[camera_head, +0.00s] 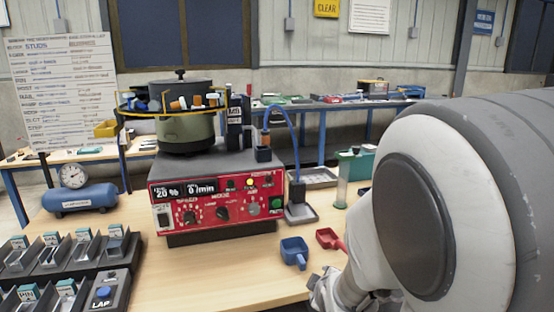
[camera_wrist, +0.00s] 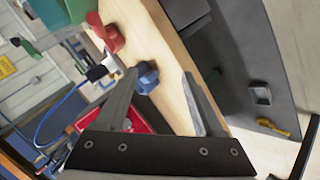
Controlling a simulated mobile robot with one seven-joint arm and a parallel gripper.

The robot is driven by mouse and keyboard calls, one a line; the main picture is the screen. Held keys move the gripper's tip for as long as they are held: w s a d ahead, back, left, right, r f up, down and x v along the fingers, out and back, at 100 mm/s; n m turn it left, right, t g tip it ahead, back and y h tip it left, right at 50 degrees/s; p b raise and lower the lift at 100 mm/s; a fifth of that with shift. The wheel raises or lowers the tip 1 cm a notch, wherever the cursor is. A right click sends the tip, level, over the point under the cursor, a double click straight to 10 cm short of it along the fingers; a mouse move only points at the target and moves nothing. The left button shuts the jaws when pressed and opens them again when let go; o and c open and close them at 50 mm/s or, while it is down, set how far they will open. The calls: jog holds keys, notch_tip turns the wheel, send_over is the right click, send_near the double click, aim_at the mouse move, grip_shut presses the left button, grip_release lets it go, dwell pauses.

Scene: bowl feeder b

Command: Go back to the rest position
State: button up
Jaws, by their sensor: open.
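My gripper shows in the wrist view (camera_wrist: 158,95) with its two grey fingers spread apart and nothing between them. In the head view my white and grey arm fills the right side, and the gripper end is low by the table's front edge, largely hidden by the arm. The bowl feeder, with its round bowl (camera_head: 186,128) on top and red control panel (camera_head: 218,196), stands on the wooden table (camera_head: 200,275) to the left of my arm. A blue scoop (camera_head: 294,252) and a red scoop (camera_head: 330,239) lie on the table close to my gripper, apart from it.
Black sorting bins (camera_head: 55,255) and a LAP button box (camera_head: 103,292) stand at the left front. A blue air tank (camera_head: 80,198) lies behind them. A clear cylinder with a green top (camera_head: 343,178) stands near my arm. Bare table lies in front of the feeder.

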jog(key=s+d+r+m+g, duration=0.2)
jog(key=s+r+m, duration=0.45)
jog(key=s, duration=0.45)
jog(key=s+d+r+m+g, duration=0.25)
jog(key=s+r+m, duration=0.4)
jog(key=s, duration=0.45)
notch_tip(320, 180, up, 21)
jog(key=p, duration=2.1)
jog(key=shift+s+a+n, duration=0.15)
jog(key=shift+s+n, duration=0.25)
